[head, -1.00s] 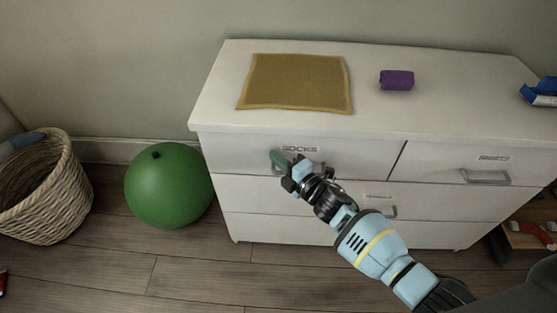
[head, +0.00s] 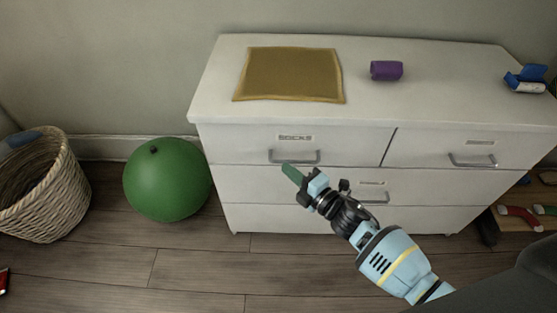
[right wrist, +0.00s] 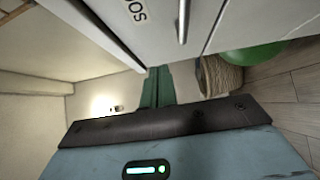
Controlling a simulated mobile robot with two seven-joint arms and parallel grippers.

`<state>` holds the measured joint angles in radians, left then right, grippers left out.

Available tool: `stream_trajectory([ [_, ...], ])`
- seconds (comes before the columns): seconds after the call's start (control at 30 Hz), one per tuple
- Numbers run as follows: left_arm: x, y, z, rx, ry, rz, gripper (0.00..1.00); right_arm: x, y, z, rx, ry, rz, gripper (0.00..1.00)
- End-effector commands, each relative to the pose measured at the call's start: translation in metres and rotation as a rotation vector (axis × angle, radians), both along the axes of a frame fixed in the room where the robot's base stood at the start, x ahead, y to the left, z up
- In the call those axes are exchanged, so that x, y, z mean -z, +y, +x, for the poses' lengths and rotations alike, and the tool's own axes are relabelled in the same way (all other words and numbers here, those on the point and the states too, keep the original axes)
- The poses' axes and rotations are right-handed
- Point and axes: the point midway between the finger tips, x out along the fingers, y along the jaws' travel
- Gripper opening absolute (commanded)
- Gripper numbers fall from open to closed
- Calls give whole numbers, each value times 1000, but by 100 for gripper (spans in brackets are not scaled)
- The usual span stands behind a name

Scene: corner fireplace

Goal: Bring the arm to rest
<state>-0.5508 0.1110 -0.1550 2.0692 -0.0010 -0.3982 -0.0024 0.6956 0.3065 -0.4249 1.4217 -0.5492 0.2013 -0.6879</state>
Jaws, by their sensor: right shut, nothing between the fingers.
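My right arm comes in from the lower right in the head view. Its gripper (head: 290,171) is shut and empty, with green fingertips just below the handle (head: 294,157) of the drawer labelled SOCKS. The gripper looks apart from the handle. In the right wrist view the green fingers (right wrist: 157,87) are together with nothing between them, and the drawer front with part of its label shows above. The SOCKS drawer (head: 240,143) looks shut. My left gripper is not in view.
The white dresser (head: 210,102) bears a mustard cloth (head: 290,75), a purple roll (head: 386,70) and a blue-and-white item (head: 526,79). A green ball (head: 167,180) and a wicker basket (head: 50,200) stand left on the wooden floor. A low shelf with shoes (head: 518,218) is at right.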

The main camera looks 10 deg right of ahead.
Motion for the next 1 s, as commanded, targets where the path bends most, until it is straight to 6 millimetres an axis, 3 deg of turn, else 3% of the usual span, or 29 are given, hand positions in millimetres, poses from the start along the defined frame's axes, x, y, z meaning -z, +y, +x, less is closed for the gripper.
stream_trajectory([
  [0.1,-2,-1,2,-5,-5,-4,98,0,-9,-17,-1,1,0,0],
  [0.3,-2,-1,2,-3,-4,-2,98,0,-17,-31,-1,0,1,0],
  [0.77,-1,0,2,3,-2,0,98,2,-18,-35,0,6,5,0],
  [0.87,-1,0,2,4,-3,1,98,12,-17,-47,17,49,42,0],
  [1.0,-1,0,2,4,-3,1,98,44,-17,-87,83,206,185,0],
])
